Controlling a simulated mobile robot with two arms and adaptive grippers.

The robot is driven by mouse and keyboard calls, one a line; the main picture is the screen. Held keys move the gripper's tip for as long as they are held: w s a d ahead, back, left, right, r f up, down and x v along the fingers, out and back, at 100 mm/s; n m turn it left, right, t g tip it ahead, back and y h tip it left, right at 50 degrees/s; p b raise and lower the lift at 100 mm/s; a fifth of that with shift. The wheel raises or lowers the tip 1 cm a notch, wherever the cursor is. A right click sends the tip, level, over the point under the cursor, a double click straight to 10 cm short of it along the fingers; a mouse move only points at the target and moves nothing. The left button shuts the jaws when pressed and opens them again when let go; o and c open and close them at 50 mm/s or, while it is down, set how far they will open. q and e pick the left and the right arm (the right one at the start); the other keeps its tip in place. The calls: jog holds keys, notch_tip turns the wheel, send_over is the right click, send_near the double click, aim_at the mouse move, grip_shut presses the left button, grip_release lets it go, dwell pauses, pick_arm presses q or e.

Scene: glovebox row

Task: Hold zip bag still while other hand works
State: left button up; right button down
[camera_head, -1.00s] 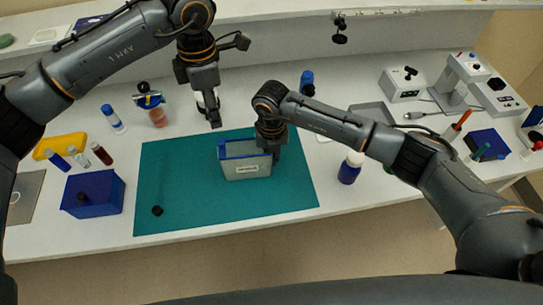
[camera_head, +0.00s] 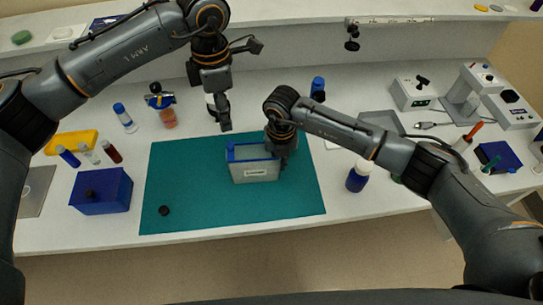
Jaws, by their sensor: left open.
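The zip bag (camera_head: 256,172), pale grey with a blue top edge and a small white label, stands upright on the teal mat (camera_head: 190,205). My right gripper (camera_head: 283,162) is at the bag's right end, against or just beside its edge. Its fingertips are small and partly hidden, so I cannot tell whether they are closed on the bag. My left gripper (camera_head: 224,122) is open and empty, pointing down above the mat's back edge, behind and left of the bag. It partly hides a white, dark-topped container (camera_head: 211,103).
A small black cap (camera_head: 163,210) lies at the mat's left. A blue box (camera_head: 102,192), yellow tray (camera_head: 72,142) and several vials are further left. The mat's front is clear.

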aim_at(230, 145)
pick_arm(q)
notch_tip(230, 145, down, 10)
jog(key=n, duration=0.6)
jog(key=shift+r+n, duration=0.15)
jog(key=shift+n, duration=0.15)
grip_shut()
dwell(0.3)
